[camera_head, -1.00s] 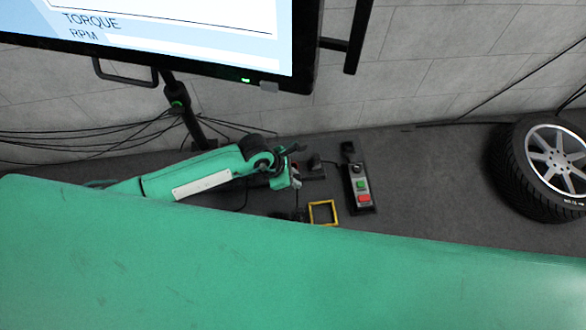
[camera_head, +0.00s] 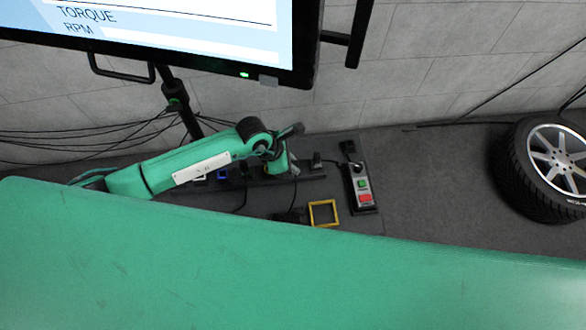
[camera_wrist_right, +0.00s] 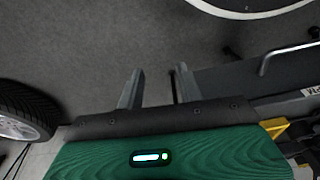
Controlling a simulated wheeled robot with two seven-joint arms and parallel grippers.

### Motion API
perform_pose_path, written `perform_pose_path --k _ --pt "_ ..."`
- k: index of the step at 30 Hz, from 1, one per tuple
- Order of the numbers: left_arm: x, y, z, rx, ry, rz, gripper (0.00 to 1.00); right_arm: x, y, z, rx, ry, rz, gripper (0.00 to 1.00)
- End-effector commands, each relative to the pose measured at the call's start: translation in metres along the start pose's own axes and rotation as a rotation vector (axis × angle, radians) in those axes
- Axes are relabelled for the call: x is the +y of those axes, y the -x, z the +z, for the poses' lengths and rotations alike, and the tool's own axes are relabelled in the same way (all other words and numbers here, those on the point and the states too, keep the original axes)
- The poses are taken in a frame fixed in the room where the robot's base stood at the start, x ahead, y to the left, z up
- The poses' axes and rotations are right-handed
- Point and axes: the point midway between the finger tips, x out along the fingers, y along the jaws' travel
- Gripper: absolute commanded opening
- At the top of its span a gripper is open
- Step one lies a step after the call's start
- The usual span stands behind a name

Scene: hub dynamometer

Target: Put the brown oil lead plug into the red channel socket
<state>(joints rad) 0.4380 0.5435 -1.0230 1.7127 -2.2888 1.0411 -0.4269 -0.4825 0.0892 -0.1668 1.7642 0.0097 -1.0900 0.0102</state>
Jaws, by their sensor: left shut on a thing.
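My left gripper (camera_head: 284,163) is over the right part of a dark socket strip (camera_head: 312,178) at the foot of the wall. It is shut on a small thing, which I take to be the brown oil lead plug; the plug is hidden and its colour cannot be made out. A blue socket (camera_head: 222,174) and a pale one show left of the gripper, partly behind my arm. I cannot make out the red channel socket. My right gripper (camera_wrist_right: 158,78) is open and empty above the dark floor in the right wrist view.
A yellow square frame (camera_head: 323,213) and a control box (camera_head: 361,187) with green and red buttons are right of the strip. A wheel (camera_head: 545,168) stands far right. A monitor (camera_head: 150,35) hangs above. A large green surface (camera_head: 290,270) fills the foreground. Thin leads run along the wall.

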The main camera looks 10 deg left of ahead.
Motion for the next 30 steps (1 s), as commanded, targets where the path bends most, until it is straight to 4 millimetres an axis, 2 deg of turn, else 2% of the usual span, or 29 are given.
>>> perform_pose_path --k 18,30 --pt "0.037 -0.001 0.000 -0.002 0.000 0.001 0.00 0.000 -0.019 0.004 0.000 0.000 0.000 0.36" --pt "0.040 0.000 0.001 -0.001 0.000 0.000 0.00 0.000 -0.020 0.004 0.000 0.000 0.000 0.36"
